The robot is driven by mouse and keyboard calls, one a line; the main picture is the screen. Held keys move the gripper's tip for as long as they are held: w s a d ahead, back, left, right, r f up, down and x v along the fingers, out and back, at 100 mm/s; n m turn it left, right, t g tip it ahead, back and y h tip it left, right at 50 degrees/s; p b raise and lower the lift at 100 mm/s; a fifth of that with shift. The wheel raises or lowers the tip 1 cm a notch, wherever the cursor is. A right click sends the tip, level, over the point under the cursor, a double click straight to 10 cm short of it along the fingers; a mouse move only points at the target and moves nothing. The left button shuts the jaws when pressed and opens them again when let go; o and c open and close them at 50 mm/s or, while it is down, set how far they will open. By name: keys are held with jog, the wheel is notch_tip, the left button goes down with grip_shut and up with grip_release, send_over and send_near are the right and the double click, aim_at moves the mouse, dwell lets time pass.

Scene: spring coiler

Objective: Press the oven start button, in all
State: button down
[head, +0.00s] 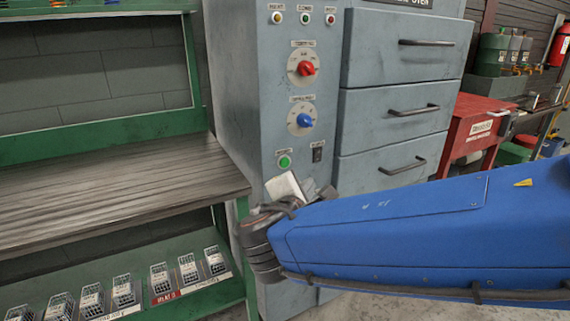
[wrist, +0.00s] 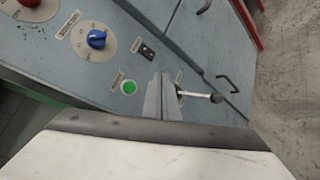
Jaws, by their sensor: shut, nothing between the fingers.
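The oven's grey control panel (head: 262,115) faces me. A round green button (head: 284,161) sits low on it, below a blue dial; its small label is too blurred to read. In the wrist view the same green button (wrist: 128,87) is left of my gripper (wrist: 162,77), whose two fingers are closed together with nothing between them.
A red dial (head: 306,69) and blue dial (head: 304,120) are above the button, with a black switch (head: 317,151) to its right. A lever with a dark knob (wrist: 215,98) is right of the fingers. Drawers (head: 390,115) stand right, a green-framed bench (head: 110,190) left.

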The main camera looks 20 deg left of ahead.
jog(key=shift+w, duration=0.1)
jog(key=w+a, duration=0.5)
jog(key=a, duration=0.1)
jog(key=shift+w+a, duration=0.3)
jog(key=shift+a, duration=0.1)
dwell(2.1)
jog(key=shift+w+a, duration=0.2)
jog(key=shift+w, duration=0.1)
jog(key=shift+w+a, duration=0.2)
jog(key=shift+a, duration=0.1)
dwell(0.8)
jog(key=shift+s+d, duration=0.5)
jog(key=shift+d, duration=0.1)
dwell(0.4)
jog(key=shift+s+d, duration=1.65)
jog(key=shift+d, duration=0.25)
